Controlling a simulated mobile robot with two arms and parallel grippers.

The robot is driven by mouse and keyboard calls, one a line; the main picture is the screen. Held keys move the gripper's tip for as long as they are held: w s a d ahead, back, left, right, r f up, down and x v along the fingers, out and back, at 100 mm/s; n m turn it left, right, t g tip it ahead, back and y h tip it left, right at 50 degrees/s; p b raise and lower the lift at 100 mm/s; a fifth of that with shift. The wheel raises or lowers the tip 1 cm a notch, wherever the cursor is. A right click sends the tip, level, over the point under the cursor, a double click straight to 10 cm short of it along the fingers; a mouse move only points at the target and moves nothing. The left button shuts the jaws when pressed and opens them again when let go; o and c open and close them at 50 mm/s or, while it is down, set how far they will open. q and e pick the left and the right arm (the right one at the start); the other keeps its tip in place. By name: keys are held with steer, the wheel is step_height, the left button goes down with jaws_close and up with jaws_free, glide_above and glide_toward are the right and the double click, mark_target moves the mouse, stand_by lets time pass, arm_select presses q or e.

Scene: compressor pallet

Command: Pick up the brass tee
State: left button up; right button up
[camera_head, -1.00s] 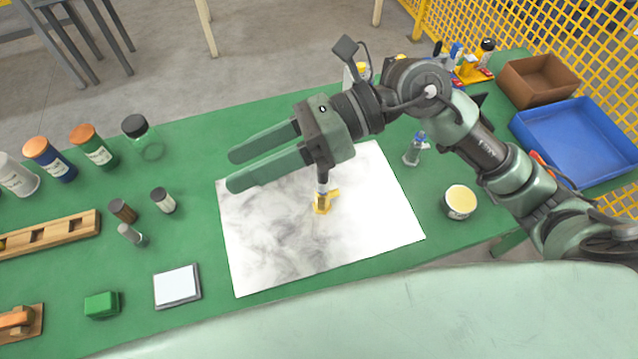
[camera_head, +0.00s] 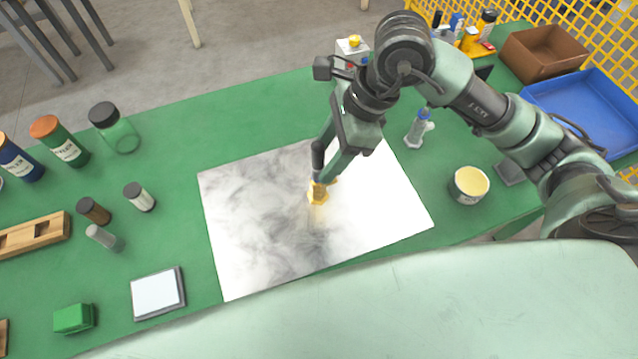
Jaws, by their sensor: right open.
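The brass tee (camera_head: 319,193), small and golden, lies on the grey-smudged white sheet (camera_head: 260,235) near the middle of the green table. My right gripper (camera_head: 325,176) points down with its fingers right at the tee and covers its upper part. It is open. I cannot tell whether the fingers touch the tee or stand around it. My left gripper is not in view.
A yellow-topped tub (camera_head: 470,184) and a small blue-capped bottle (camera_head: 419,128) stand right of the sheet. Small vials (camera_head: 139,197) and a white-topped pad (camera_head: 158,293) are on the left. A brown box (camera_head: 541,53) and blue tray (camera_head: 590,108) are at the right.

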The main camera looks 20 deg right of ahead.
mark_target(317, 170)
steer(key=p+x, duration=0.1)
steer(key=x, duration=0.4)
steer(key=shift+w, duration=0.1)
steer(key=shift+d, duration=0.1)
jaws_close()
stand_by(1.1)
